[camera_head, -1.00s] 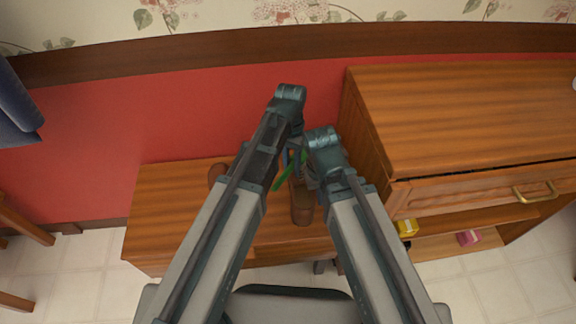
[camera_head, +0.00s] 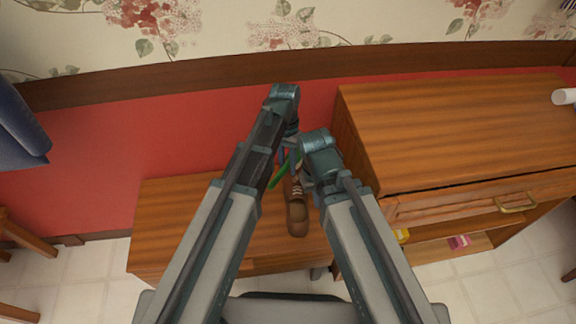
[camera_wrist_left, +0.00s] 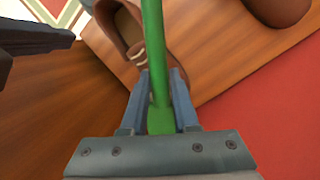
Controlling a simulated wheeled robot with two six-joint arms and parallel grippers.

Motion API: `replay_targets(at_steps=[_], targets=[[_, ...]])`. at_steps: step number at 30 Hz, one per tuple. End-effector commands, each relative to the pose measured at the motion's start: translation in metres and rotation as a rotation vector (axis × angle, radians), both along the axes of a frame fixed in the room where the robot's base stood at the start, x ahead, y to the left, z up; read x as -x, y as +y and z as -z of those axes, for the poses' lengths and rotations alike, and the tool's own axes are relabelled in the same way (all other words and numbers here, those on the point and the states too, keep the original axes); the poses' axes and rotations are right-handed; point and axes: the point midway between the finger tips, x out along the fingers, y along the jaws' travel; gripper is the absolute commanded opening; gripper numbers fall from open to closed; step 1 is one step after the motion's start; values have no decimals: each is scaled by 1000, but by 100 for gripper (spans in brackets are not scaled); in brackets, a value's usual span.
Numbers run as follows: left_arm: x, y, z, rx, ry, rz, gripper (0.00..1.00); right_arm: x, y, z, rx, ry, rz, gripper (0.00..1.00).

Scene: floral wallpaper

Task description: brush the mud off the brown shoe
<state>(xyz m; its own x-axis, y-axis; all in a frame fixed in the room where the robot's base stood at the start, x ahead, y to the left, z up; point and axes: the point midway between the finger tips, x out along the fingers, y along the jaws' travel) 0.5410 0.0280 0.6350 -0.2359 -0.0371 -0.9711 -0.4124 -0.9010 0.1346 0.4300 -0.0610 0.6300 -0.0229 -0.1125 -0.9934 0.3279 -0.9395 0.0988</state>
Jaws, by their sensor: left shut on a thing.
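The brown shoe (camera_head: 297,214) is on the low wooden bench, its opening and pale laces showing in the head view. My left gripper (camera_wrist_left: 157,88) is shut on the green handle (camera_wrist_left: 153,45) of the brush, which reaches across in front of the shoe. The handle also shows in the head view (camera_head: 279,174). The brush's head is out of sight, so contact with the shoe cannot be told. My right gripper is beside the shoe, its fingers mostly hidden.
A second brown rounded thing (camera_wrist_left: 278,8), perhaps the other shoe, is at the upper right of the left wrist view. The bench (camera_head: 165,220) is bare at left. A taller wooden cabinet (camera_head: 450,130) stands close on the right. A red wall is behind.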

Motion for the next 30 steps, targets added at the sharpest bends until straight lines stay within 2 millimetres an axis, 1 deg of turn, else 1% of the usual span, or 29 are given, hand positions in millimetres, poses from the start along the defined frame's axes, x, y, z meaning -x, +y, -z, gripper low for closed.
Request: replay_targets(at_steps=[5,8,18,30], targets=[[0,0,1,0,0,0,0,0,0,1,0,0,0,0],[0,0,-2,0,0,0,0,0,0,-2,0,0,0,0],[-7,1,-29,0,0,0,0,0,0,-29,0,0,0,0],[-8,1,-28,0,0,0,0,0,0,-28,0,0,0,0]])
